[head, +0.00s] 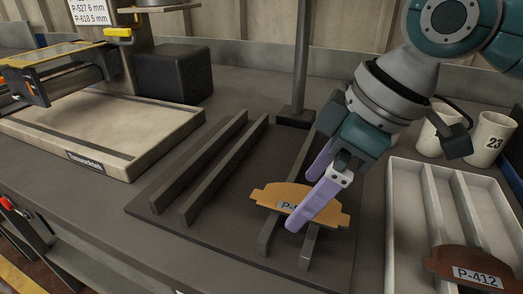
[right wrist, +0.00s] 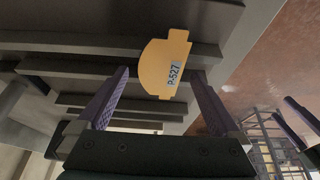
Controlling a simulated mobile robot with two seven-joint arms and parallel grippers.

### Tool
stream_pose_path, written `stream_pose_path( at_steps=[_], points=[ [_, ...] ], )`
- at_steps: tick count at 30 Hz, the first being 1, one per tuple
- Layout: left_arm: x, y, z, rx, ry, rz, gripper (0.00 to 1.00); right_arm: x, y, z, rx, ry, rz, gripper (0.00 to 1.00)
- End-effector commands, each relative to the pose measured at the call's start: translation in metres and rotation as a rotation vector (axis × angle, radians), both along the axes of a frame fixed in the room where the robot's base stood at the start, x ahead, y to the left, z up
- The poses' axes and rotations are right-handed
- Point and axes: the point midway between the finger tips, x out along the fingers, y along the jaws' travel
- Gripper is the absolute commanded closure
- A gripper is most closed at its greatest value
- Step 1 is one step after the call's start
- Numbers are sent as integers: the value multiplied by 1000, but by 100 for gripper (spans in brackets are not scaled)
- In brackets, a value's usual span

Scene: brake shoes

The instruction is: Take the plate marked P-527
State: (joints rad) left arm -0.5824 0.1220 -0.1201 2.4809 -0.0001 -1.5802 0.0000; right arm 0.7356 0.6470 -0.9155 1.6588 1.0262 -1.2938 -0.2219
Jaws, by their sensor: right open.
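The orange plate marked P-527 (head: 268,196) rests across two dark rails of the rack at its right side. What looks like my left gripper (right wrist: 292,118) shows partly at that view's right edge.
A pale tray (head: 397,200) to the right holds a brown plate marked P-412 (head: 478,274). White mugs (head: 490,138) stand behind it. A dark post (head: 300,60) rises behind the rack (head: 150,208). A machine with a pale base (head: 150,140) stands at the left.

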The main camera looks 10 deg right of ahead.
Motion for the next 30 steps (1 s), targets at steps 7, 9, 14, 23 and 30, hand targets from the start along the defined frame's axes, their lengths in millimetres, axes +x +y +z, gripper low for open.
stream_pose_path(
  at_steps=[7, 9, 14, 23, 30],
  points=[
    [0, 1, 0, 4, -2, -2, 0, 0, 0, 0, 0, 0, 0, 20],
    [0, 1, 0, 4, -2, -2, 0, 0, 0, 0, 0, 0, 0, 28],
    [1, 1, 0, 3, -1, -2, 0, 0, 0, 0, 0, 0, -1, 46],
    [1, 0, 0, 0, -2, 0, 0, 0, 0, 1, 0, 0, 0, 80],
    [1, -2, 1, -7, -2, 4, 0, 0, 0, 1, 1, -2, 0, 100]
  ],
)
